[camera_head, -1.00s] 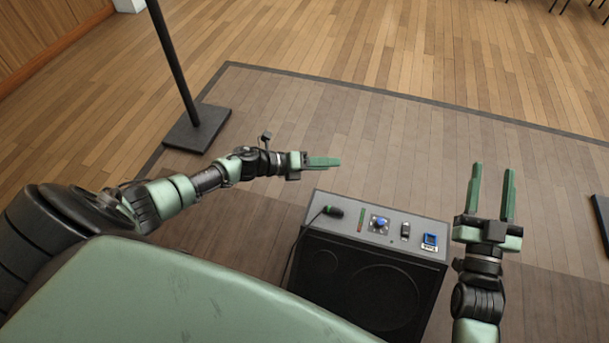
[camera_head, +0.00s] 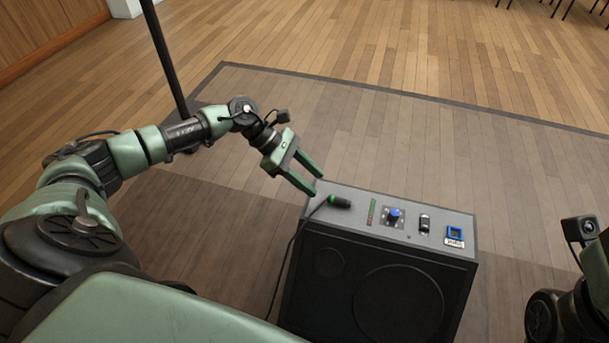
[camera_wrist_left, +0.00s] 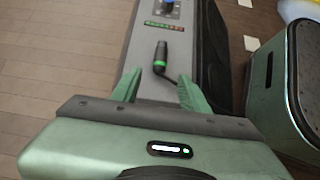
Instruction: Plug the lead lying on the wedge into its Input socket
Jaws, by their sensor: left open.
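The lead's black plug with a green band (camera_head: 340,202) lies on the left end of the grey top panel of the wedge (camera_head: 390,200). Its cable runs over the left front edge. My left gripper (camera_head: 318,185) is open and empty, tilted down just behind and left of the plug. In the left wrist view the plug (camera_wrist_left: 161,55) lies ahead of the open fingers (camera_wrist_left: 160,76), roughly centred between them; the cable bends toward the right finger. A blue-framed square socket (camera_head: 455,234) with a small unreadable label is at the panel's right end. My right gripper is out of frame.
Between plug and blue socket are a red-green strip (camera_head: 371,212), a blue knob (camera_head: 394,214) and a dark switch or socket (camera_head: 424,222). A dark stand pole (camera_head: 165,60) rises behind my left arm. The floor behind the wedge is clear.

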